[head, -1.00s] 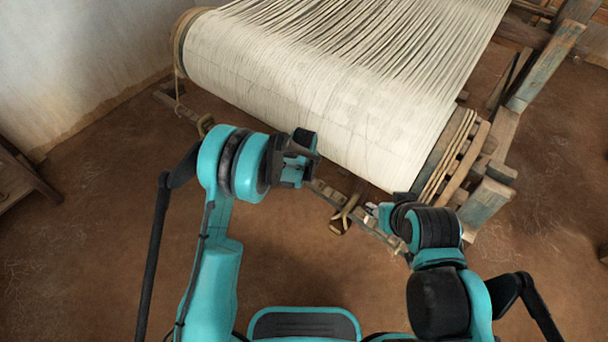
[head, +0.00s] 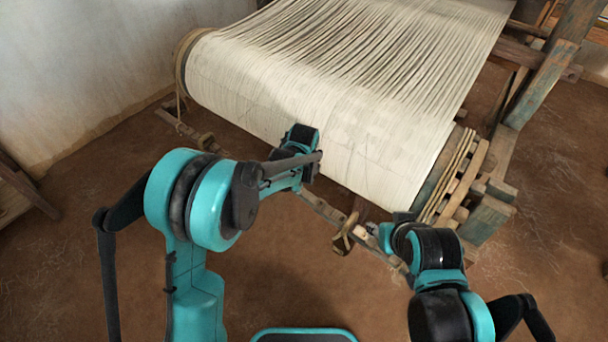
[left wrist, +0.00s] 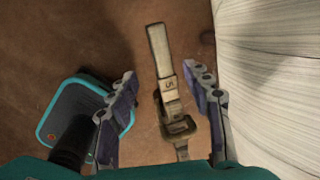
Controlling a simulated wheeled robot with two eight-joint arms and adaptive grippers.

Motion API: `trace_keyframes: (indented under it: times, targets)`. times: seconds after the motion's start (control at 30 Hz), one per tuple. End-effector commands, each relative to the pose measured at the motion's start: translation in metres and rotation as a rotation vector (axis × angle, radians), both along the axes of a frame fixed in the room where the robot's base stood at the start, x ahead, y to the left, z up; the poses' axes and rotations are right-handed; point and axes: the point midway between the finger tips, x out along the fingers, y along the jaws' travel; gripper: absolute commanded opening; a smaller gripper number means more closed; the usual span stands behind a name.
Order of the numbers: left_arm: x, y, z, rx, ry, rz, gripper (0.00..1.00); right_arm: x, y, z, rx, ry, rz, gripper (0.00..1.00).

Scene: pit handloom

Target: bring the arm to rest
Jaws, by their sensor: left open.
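My left arm reaches in from the left in the head view, its wrist (head: 300,140) over the front edge of the loom's cloth roll. In the left wrist view my left gripper (left wrist: 161,72) is open, its two fingers apart. A flat strap-like piece with a buckle-like loop (left wrist: 168,82) shows between the fingers, below them. I cannot tell that either finger touches it. My right arm's wrist (head: 438,250) is at the lower right in the head view, by the loom's front bar. The right fingers are too hidden to judge.
The loom's pale cloth roll (head: 300,115) fills the upper middle and also shows at the right in the left wrist view (left wrist: 275,60). A wooden bar (head: 325,208) with a tied loop runs along its front. Bare brown floor (head: 285,275) lies in front.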

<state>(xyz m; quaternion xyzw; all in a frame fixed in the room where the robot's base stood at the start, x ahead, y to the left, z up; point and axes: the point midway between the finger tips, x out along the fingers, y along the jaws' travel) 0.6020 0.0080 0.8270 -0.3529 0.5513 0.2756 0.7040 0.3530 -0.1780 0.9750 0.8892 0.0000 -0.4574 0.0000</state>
Motion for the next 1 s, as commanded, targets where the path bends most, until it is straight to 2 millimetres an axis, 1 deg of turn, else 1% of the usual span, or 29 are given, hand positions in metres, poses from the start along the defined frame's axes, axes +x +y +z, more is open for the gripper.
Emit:
trace_keyframes:
  times: [0.2,0.27,0.37,0.47,0.5,0.6,0.67,0.7,0.83,0.9,0.97,1.0]
  targets:
    - [0.0,0.0,0.0,0.0,0.0,0.001,0.5,0.0,0.0,0.0,0.0,0.0,0.0,0.4]
    - [-0.001,0.002,0.003,-0.004,-0.002,0.013,0.5,0.0,0.0,0.0,0.0,0.0,0.0,0.4]
    - [-0.007,0.011,0.018,-0.027,-0.015,0.089,0.5,0.0,0.0,0.0,0.0,0.0,0.0,0.4]
    - [-0.021,0.029,0.047,-0.079,-0.04,0.25,0.5,0.0,0.0,0.0,0.0,0.0,0.0,0.4]
    - [-0.029,0.039,0.061,-0.107,-0.053,0.334,0.5,0.0,0.0,0.0,0.0,0.0,0.0,0.4]
    - [-0.054,0.062,0.093,-0.19,-0.086,0.56,0.5,0.0,0.0,0.0,0.0,0.0,0.0,0.4]
    - [-0.07,0.076,0.11,-0.243,-0.106,0.696,0.5,0.0,0.0,0.0,0.0,0.0,0.0,0.4]
    - [-0.081,0.084,0.119,-0.28,-0.117,0.787,0.5,0.0,0.0,0.0,0.0,0.0,0.0,0.4]
    - [-0.121,0.11,0.143,-0.406,-0.153,1.077,0.5,0.0,0.0,0.0,0.0,0.0,0.0,0.4]
    - [-0.143,0.123,0.152,-0.478,-0.169,1.231,0.5,0.0,0.0,0.0,0.0,0.0,0.0,0.4]
    - [-0.161,0.133,0.157,-0.543,-0.181,1.363,0.5,0.0,0.0,0.0,0.0,0.0,0.0,0.4]
    - [-0.174,0.139,0.158,-0.589,-0.188,1.448,0.5,0.0,0.0,0.0,0.0,0.0,0.0,0.4]
